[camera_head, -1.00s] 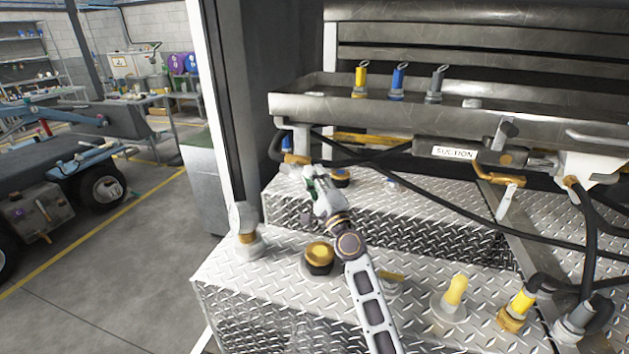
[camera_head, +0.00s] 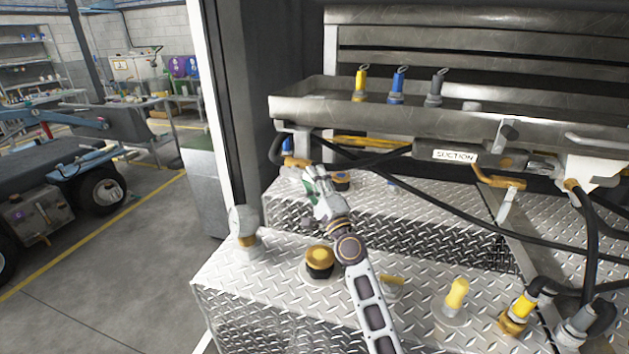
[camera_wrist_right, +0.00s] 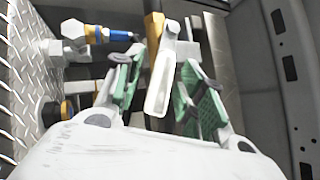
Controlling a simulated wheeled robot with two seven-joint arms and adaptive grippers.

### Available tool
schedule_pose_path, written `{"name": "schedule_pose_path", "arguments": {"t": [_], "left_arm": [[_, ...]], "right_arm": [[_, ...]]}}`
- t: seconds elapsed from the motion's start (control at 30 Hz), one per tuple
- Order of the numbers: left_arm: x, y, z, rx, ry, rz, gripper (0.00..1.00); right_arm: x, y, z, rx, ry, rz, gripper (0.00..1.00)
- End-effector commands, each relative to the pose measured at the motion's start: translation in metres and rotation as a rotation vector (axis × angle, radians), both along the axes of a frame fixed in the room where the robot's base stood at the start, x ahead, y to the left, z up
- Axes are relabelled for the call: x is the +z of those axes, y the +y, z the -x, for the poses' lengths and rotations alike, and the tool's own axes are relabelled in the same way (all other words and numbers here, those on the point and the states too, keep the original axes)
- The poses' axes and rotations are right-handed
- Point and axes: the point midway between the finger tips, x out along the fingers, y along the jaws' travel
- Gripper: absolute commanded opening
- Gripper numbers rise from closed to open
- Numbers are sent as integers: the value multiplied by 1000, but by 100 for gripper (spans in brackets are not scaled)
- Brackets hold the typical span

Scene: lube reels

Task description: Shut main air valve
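A valve with a brass-orange body (camera_head: 296,162) sits under the left end of the metal tray. In the right wrist view, a white lever (camera_wrist_right: 161,82) hangs from a brass-orange fitting (camera_wrist_right: 154,27); I take this to be the same valve. My right gripper (camera_head: 311,183) is just below and right of the valve in the head view. Its green-padded fingers (camera_wrist_right: 161,95) are apart, one on each side of the white lever. A gap shows beside the lever, so it is not clamped. No label naming the main air valve is legible. My left gripper is out of view.
Above is the metal tray (camera_head: 440,121) with yellow, blue and grey nozzles. Black hoses (camera_head: 445,205) cross right of my gripper. A yellow-topped cap (camera_head: 320,257) and a yellow fitting (camera_head: 456,295) stand on the diamond-plate tank (camera_head: 265,283). A dark post (camera_head: 258,120) is at left.

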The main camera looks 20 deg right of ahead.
Motion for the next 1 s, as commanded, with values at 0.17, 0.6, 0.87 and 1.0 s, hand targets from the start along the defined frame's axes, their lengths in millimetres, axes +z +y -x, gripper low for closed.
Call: {"name": "schedule_pose_path", "arguments": {"t": [0.17, 0.6, 0.87, 1.0], "left_arm": [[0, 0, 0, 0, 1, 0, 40], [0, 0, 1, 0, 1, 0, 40], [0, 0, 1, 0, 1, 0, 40], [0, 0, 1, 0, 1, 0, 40]], "right_arm": [[-4, -1, 7, 0, 1, 1, 40], [-17, -5, 39, 0, 0, 4, 40], [-25, -8, 59, 0, 0, 3, 40], [-29, -9, 68, 1, 0, 4, 40]]}}
